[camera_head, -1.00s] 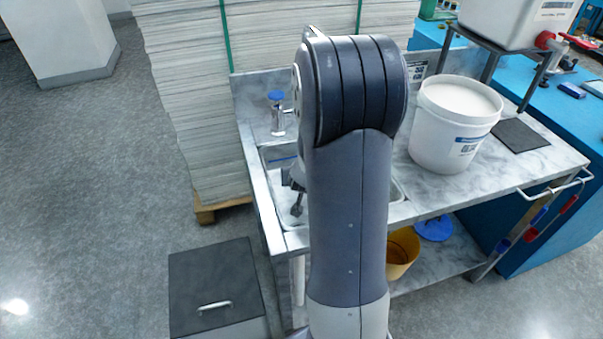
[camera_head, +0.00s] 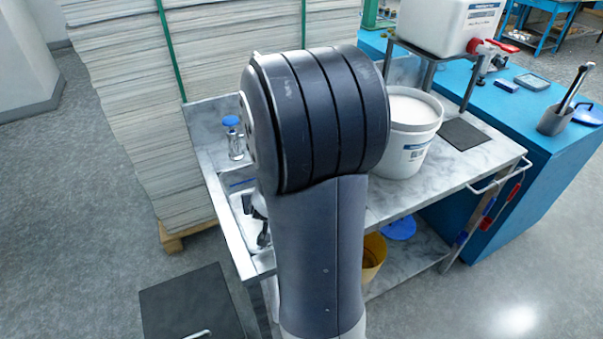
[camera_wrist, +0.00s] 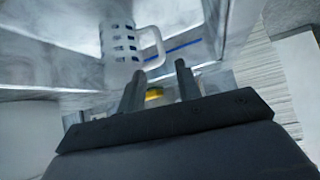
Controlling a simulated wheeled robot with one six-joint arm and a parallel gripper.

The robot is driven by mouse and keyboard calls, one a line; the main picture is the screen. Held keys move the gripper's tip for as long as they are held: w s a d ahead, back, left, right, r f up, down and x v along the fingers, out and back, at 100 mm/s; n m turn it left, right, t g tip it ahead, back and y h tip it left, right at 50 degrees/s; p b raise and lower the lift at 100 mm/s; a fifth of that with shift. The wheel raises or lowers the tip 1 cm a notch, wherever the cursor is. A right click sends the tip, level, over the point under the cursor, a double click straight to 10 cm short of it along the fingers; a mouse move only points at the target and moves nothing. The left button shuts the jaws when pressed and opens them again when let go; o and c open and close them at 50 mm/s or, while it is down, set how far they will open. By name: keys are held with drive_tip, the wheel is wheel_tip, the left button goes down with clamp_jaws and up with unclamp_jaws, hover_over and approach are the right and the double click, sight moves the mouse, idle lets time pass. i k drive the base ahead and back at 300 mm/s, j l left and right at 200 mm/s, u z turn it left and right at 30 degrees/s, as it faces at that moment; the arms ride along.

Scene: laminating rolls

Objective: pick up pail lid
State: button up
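A blue round lid (camera_head: 398,228) lies flat on the lower shelf of the marble-topped table, beside a yellow pail (camera_head: 373,257). A second blue round disc (camera_head: 588,114) lies on the blue bench at the right; I cannot tell which one is the pail lid. A white pail (camera_head: 408,150) stands open on the table top, filled with something white. In the head view my arm hides most of my gripper; a dark part shows over the sink. In the wrist view my gripper (camera_wrist: 160,70) has its two fingers apart, with nothing seen held between them.
The marble-topped table (camera_head: 440,175) has a sink at its left and a side rail at its right. A tall paper stack (camera_head: 130,110) stands behind it. A dark-lidded bin (camera_head: 190,305) is at front left. A white tank (camera_head: 450,25) stands on a raised stand. Floor at right is clear.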

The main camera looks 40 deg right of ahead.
sight(585, 113)
drive_tip(key=z, duration=1.95)
